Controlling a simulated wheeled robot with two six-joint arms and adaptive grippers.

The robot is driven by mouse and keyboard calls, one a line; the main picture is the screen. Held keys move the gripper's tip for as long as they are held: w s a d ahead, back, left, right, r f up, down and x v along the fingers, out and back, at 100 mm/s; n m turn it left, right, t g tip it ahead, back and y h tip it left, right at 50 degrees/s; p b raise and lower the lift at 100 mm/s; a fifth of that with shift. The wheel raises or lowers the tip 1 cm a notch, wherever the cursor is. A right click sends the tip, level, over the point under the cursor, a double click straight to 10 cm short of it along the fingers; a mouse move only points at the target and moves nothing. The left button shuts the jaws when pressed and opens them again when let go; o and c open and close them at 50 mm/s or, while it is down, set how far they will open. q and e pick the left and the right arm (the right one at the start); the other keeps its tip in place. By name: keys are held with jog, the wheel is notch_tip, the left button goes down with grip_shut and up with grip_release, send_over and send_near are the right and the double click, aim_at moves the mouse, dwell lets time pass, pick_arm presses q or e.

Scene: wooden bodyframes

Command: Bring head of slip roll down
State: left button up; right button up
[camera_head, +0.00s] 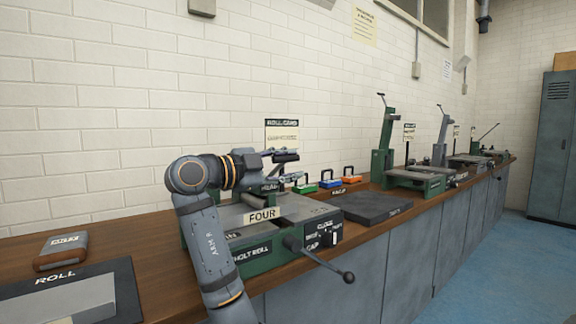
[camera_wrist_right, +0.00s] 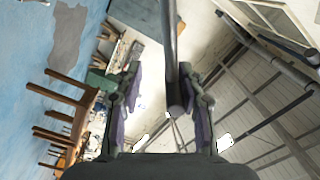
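The nearest bench machine, a green and grey roll machine (camera_head: 262,255) with a "FOUR" plate, stands on the wooden bench. My right arm rises in front of it and partly hides it. My right gripper (camera_head: 293,167) points right above the machine's back part. In the right wrist view the right gripper (camera_wrist_right: 160,85) has its two fingers spread. A grey round bar (camera_wrist_right: 174,60) runs between them, nearer the right finger; I cannot tell whether it touches. A crank with a black knob (camera_head: 348,277) sticks out at the machine's front. My left gripper is not in view.
A dark flat plate (camera_head: 371,207) lies right of the machine. Small green, blue and orange padlock-like blocks (camera_head: 331,180) sit behind. More green machines (camera_head: 417,177) stand further along. A small box (camera_head: 62,250) and a "ROLL" board (camera_head: 75,295) lie at left. Blue floor (camera_head: 480,265) is clear.

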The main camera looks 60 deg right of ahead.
jog(key=v, duration=1.2)
dwell(0.4)
